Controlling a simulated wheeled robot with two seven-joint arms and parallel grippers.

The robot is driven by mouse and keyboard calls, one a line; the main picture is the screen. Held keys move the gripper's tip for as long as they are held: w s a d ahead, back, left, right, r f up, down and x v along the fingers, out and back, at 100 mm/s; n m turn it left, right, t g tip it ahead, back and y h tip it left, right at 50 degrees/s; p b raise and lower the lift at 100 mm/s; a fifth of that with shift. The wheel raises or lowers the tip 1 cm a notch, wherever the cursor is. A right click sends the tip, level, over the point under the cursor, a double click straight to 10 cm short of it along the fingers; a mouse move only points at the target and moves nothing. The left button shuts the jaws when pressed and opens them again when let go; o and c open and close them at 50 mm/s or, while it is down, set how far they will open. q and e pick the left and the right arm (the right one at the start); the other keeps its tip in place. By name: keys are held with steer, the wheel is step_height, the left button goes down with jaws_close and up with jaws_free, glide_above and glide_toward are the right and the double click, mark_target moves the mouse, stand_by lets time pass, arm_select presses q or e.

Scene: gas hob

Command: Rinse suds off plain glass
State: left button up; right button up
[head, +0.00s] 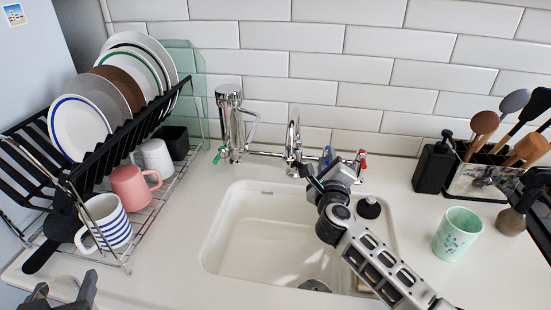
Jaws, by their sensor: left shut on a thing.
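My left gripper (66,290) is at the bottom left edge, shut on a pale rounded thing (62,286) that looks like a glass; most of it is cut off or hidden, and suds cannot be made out. My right gripper (316,178) is over the back of the white sink (225,225), beside the chrome tap's spout (293,140) and blue-marked handle (327,155). Its fingers are small and partly hidden, so touching and opening cannot be told. The red-marked handle (361,160) is just right of it. No water stream shows.
A dish rack (125,255) with plates and several mugs stands left. A patterned mint cup (457,235), black soap bottle (433,166) and utensil holder (476,180) stand right. A chrome filter unit (231,120) joins the tap. Counter between rack and sink is clear.

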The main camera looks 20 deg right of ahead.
jaws_close()
arm_select(q)
step_height(320, 180, up, 2)
steer(key=shift+p, duration=1)
steer(key=shift+r+p, duration=0.3)
steer(key=shift+r, duration=0.2)
arm_select(e)
steer(key=n+y, duration=0.1)
steer(key=t+y, duration=0.1)
steer(key=d+n+y, duration=0.1)
steer(key=shift+s+n+y, duration=0.3)
steer(key=shift+y, duration=0.1)
steer(key=shift+o, duration=1.9)
jaws_free()
steer(key=v, duration=1.2)
steer(key=shift+f, duration=0.2)
